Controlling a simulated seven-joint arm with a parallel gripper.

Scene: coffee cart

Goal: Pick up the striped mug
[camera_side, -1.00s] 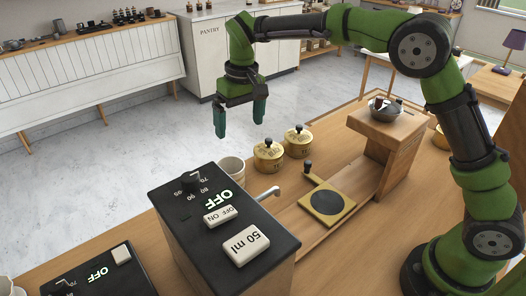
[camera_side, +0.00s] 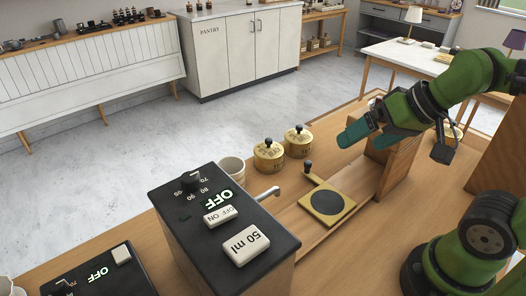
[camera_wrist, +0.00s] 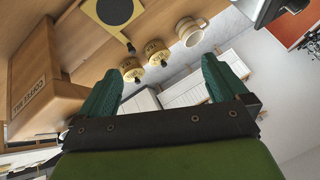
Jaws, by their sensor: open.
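A cream mug (camera_side: 231,170) stands on the wooden counter just behind the black-topped machine, which hides part of it in the side view. It also shows near the top of the wrist view (camera_wrist: 191,31), with faint banding; whether this is striping is hard to tell. My gripper (camera_side: 357,140) is tilted over by the wooden mill box, to the right of the mug and well apart from it. In the wrist view its two teal fingers (camera_wrist: 162,80) are spread with nothing between them.
Two gold canisters (camera_side: 268,155) (camera_side: 298,141) stand between the mug and my gripper. A square gold pad (camera_side: 327,203) with a black disc and a knobbed handle lies in front. The coffee mill (camera_wrist: 42,85) is beside my gripper. A spout (camera_side: 267,193) sticks out from the machine (camera_side: 222,225).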

